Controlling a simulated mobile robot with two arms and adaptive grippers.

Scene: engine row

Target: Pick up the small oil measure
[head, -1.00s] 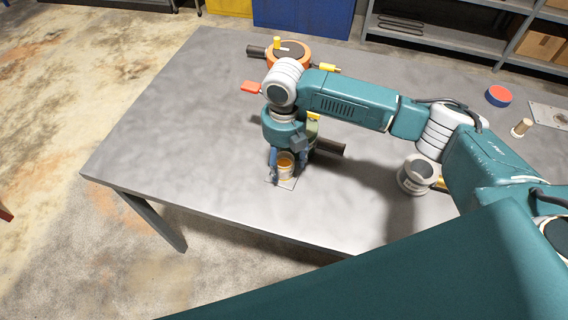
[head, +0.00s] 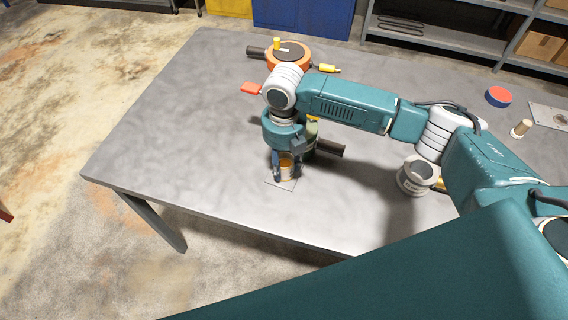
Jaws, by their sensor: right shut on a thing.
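The small oil measure (head: 287,168) is a small pale cup with an amber band, near the front left of the grey table. It stands upright over a thin light square plate (head: 283,185). My right gripper (head: 287,174) points down from above, with one finger on each side of the measure, and is shut on it. The gripper and wrist hide its upper part. I cannot tell whether its base is touching the plate. My left gripper is not in view.
Behind my wrist are an orange round part (head: 289,57) and a partly hidden dark-handled part (head: 329,148). A grey-white cup (head: 415,178) stands right. A red-blue disc (head: 499,96) and a small tan-topped piece (head: 521,128) lie further right. The table's front left (head: 160,150) is clear.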

